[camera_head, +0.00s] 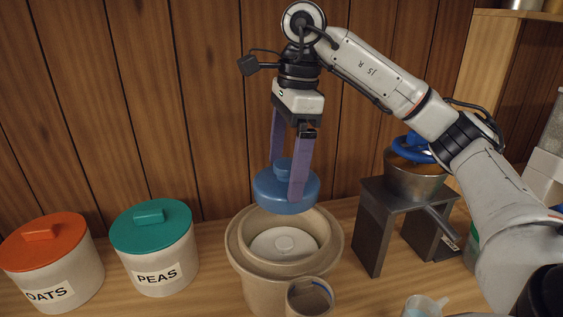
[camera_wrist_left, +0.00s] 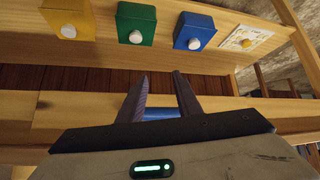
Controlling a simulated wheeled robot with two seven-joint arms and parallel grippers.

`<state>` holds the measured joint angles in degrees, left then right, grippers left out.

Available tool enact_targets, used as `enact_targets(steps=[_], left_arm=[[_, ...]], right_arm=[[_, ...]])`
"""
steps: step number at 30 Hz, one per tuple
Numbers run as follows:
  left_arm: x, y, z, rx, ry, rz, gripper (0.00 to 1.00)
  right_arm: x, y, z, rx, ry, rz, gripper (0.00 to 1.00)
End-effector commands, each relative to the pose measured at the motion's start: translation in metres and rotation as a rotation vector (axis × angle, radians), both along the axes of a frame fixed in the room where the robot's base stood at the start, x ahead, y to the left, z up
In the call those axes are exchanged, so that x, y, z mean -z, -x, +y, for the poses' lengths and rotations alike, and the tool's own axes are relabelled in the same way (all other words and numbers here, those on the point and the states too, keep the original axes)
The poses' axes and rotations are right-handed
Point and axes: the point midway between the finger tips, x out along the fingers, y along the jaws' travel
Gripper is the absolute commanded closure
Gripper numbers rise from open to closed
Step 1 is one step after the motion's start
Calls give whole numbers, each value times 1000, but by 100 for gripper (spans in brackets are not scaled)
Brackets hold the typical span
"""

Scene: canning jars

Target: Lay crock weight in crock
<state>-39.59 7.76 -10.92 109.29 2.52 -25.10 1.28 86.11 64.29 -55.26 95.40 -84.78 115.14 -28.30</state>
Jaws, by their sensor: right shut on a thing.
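A tan crock (camera_head: 238,262) stands on the wooden counter with its mouth open. A pale round disc with a small central knob (camera_head: 284,242), which looks like the crock weight, lies inside it. My right gripper (camera_head: 286,178) is shut on the knob of a blue lid (camera_head: 268,196) and holds it above the crock, apart from the rim. My left gripper (camera_wrist_left: 160,75) is open in the left wrist view, with its fingertips apart. A blue thing (camera_wrist_left: 160,114) shows between its fingers; I cannot tell what it is. The left gripper is out of the head view.
Canisters marked OATS (camera_head: 60,265) and PEAS (camera_head: 160,250) stand at left. A small tan cup (camera_head: 310,297) stands in front of the crock. At right, a metal pot (camera_head: 415,183) sits on a dark stand (camera_head: 372,235). Knobbed boxes (camera_wrist_left: 135,22) line a shelf.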

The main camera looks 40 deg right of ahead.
Motion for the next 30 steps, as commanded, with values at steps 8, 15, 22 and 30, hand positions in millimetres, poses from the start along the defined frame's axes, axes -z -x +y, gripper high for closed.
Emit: enact_targets(steps=[8, 15, 22, 30], left_arm=[[5, 1, 0, 1, 1, 1, 69], [16, -1, 0, 1, 1, -3, 69], [25, -6, 0, 0, 1, -13, 69], [37, -7, 0, 1, 1, -15, 69]], right_arm=[[5, -1, 2, -7, -1, -4, 53], [23, -1, 2, -7, -2, -4, 53], [39, -1, 2, -7, -1, -4, 53], [59, -1, 2, -6, -1, -4, 53]])
